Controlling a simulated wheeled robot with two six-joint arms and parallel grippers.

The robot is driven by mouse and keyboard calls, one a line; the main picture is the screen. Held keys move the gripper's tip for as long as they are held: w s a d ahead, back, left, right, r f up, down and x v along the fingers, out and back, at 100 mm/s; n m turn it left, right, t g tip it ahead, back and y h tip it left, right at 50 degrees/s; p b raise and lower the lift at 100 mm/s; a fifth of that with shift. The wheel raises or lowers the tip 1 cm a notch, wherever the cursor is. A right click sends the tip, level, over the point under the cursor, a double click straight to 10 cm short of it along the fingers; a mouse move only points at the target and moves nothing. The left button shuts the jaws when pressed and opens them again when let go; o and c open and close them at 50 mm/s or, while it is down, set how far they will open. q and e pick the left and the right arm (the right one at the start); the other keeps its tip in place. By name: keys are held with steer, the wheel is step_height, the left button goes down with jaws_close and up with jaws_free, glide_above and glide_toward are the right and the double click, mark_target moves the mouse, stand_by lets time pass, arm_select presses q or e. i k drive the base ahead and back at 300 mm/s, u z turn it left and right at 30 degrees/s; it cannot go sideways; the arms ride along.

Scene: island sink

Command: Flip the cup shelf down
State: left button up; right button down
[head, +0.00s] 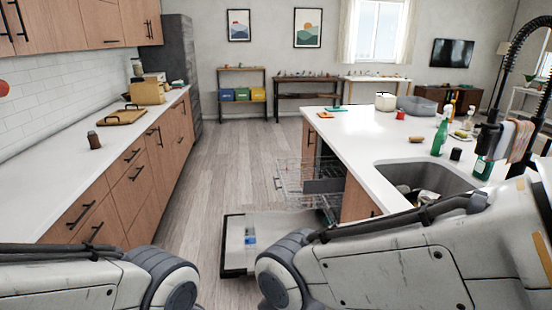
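A dishwasher stands open at the near end of the island, its door (270,226) lowered flat above the floor. A wire rack (293,178) is pulled out above the door. A dark grey flat panel (325,186) shows at the rack's right side; I cannot tell whether it is the cup shelf. No cup shelf can be made out clearly among the thin wires. My two arms cross the bottom of the head view, and neither gripper is in view.
The white island counter (352,137) holds a sink (425,176), a green bottle (440,137) and several small items. A long counter (62,187) with drawers runs along the left. The wooden floor (232,160) between them is clear beyond the dishwasher.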

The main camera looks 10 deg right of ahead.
mark_target(327, 185)
steer(key=i, duration=2.55)
steer(key=z, duration=2.1)
